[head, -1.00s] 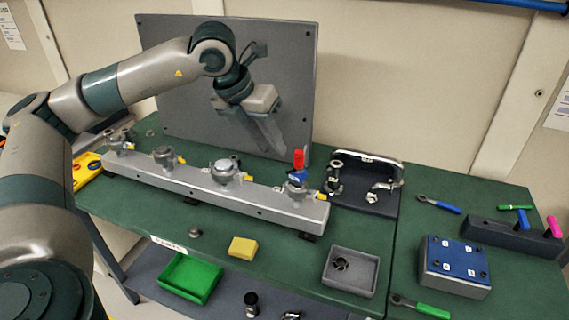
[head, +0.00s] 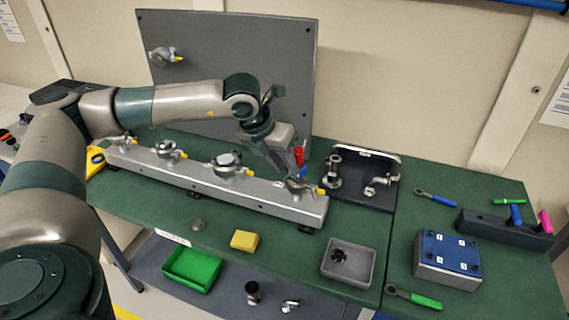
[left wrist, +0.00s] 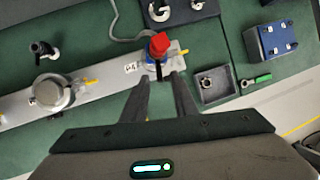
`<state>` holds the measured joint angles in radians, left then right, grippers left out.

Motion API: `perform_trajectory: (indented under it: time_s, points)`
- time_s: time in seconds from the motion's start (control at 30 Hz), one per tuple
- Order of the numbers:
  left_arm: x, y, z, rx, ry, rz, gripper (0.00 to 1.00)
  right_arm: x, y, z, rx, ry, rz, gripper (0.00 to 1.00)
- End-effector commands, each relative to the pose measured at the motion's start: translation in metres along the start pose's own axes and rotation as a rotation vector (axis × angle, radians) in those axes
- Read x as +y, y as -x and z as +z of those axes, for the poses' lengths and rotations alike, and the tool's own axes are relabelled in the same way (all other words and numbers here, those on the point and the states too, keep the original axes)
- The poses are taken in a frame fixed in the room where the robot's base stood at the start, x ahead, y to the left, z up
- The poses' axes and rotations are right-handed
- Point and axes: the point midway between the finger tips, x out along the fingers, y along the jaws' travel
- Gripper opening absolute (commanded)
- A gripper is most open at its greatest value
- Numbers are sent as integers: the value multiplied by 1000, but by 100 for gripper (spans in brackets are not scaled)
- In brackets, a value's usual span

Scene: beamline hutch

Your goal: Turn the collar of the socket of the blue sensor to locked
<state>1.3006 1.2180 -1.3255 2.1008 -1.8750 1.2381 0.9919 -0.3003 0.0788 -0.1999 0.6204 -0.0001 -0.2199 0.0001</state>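The blue sensor (head: 304,172) with a red top stands upright in the socket at the right end of the grey rail (head: 215,186). In the left wrist view the sensor (left wrist: 158,46) lies just beyond my fingertips, beside a yellow tab. My left gripper (head: 294,180) comes down over that socket from the left and hides much of it and its collar. In the left wrist view my left gripper (left wrist: 163,82) has its two fingers apart with nothing between them. I cannot tell whether they touch the collar. My right gripper is not in view.
Several similar sockets line the rail to the left. A grey tray (head: 371,270), yellow block (head: 244,240) and blue-topped box (head: 447,262) lie in front. A grey panel (head: 200,70) stands behind.

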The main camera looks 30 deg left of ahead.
Motion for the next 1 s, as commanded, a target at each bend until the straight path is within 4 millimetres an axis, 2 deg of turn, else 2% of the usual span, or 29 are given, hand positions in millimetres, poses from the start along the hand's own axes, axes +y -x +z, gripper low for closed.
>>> perform_trajectory:
  time_s: [0.03, 0.13, 0.17, 0.57, 1.0]
  points:
    - [0, 0, 0, 0, 0, 0, 26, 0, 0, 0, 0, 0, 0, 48]
    - [0, 0, 0, 0, 0, 0, 2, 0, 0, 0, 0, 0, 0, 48]
    - [0, 0, 0, 0, 0, 0, 0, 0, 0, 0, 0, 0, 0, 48]
    - [2, -1, 0, 4, -19, -9, 0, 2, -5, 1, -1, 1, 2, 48]
    - [16, -4, 3, 43, -221, -95, 0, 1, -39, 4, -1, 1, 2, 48]
